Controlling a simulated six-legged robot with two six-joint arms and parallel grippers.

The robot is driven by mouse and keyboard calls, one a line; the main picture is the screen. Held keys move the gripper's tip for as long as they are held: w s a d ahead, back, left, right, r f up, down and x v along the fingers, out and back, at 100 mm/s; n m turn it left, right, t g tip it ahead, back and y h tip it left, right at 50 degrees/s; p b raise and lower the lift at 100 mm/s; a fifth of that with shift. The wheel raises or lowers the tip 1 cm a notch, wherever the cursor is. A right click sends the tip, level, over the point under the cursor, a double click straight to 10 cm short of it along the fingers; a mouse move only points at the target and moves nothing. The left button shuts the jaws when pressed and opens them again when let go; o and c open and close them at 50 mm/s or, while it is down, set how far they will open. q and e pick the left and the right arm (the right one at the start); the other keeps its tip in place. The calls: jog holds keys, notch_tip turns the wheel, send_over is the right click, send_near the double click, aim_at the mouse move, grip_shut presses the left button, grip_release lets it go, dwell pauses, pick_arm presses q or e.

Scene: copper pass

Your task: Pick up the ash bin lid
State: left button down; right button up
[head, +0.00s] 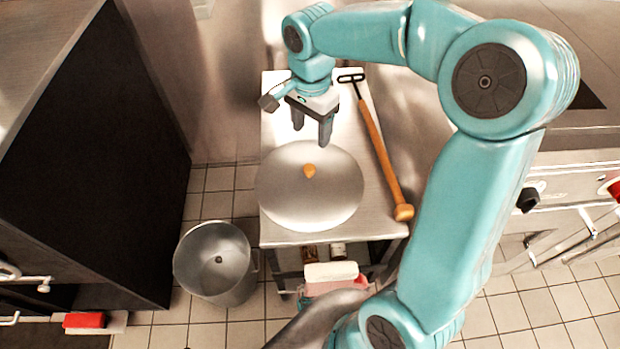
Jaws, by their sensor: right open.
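The ash bin lid (285,200) is a round, grey metal disc with a small orange-tan knob (309,171) near its middle. It lies flat on the steel table (270,235) near the front edge. My right gripper (311,140) is open and empty, with its dark fingers pointing down. In the picture it sits just above the knob, over the far part of the lid; its exact height is hard to tell. The open metal bin (215,262) stands on the floor to the left of the table. My left gripper is not in view.
A long tool with a wooden handle (372,140) and a black end lies along the table's right side. A dark cabinet (100,160) stands at left. A white and red item (331,273) is below the table's front edge. Tiled floor lies around the bin.

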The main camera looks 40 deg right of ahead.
jog(key=b, duration=0.2)
send_over(309, 167)
jog(key=f, duration=0.8)
jog(key=shift+s+f, duration=0.3)
jog(key=shift+s, duration=0.1)
jog(key=f, duration=0.3)
jog(key=f+b, duration=0.1)
jog(key=f, duration=0.1)
jog(key=shift+w+f, duration=0.3)
jog(key=shift+w, duration=0.05)
grip_shut()
